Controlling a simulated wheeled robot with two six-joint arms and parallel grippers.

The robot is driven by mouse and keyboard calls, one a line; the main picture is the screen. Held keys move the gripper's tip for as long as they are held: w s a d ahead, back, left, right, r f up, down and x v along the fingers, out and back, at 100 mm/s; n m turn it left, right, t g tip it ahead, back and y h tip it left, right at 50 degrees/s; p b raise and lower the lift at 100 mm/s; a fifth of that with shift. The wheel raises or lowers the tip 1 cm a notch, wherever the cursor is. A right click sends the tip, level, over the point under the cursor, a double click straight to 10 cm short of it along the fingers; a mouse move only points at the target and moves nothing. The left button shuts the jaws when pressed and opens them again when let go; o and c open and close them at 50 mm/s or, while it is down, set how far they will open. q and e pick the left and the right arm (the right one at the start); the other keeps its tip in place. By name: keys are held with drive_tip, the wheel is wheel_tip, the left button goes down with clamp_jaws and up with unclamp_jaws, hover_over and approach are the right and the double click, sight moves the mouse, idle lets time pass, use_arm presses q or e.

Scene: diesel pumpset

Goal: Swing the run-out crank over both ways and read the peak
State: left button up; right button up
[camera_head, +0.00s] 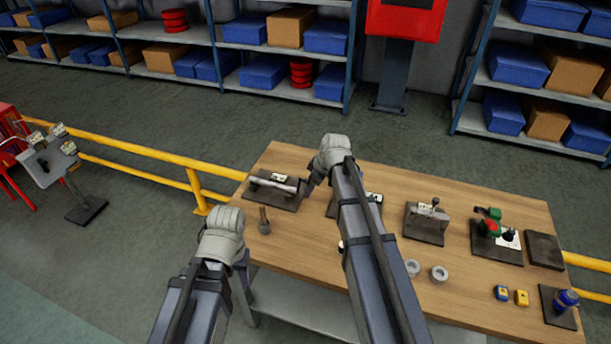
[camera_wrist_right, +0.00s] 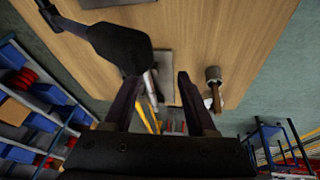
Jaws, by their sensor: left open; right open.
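A fixture (camera_head: 272,190) with a grey horizontal bar on a dark base stands at the table's far left corner. It looks like the run-out rig, but I cannot pick out its crank or read a dial. My right gripper (camera_head: 308,188) is at the bar's right end; contact cannot be told. In the right wrist view its fingers (camera_wrist_right: 158,105) are apart, with part of a pale bar (camera_wrist_right: 151,90) showing beyond the gap. My left gripper (camera_head: 243,264) is low at the table's left edge, partly hidden by its wrist, open and apart from the fixture.
A mallet-like tool (camera_head: 264,221) stands near the table's left edge. Two grey rings (camera_head: 439,274), a lever fixture (camera_head: 427,222) and a red-and-green fixture (camera_head: 492,232) are on the right. My right arm covers the table's middle. A yellow rail (camera_head: 140,150) runs behind.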

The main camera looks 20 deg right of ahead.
drive_tip(key=w+d+n+t, duration=0.1)
drive_tip(key=w+d+n, duration=0.2)
drive_tip(key=w, duration=0.3)
drive_tip(key=b+x, duration=0.7)
drive_tip(key=shift+w+a, duration=0.25)
drive_tip(key=shift+r, duration=0.15)
drive_tip(key=shift+c, duration=0.2)
clamp_jaws()
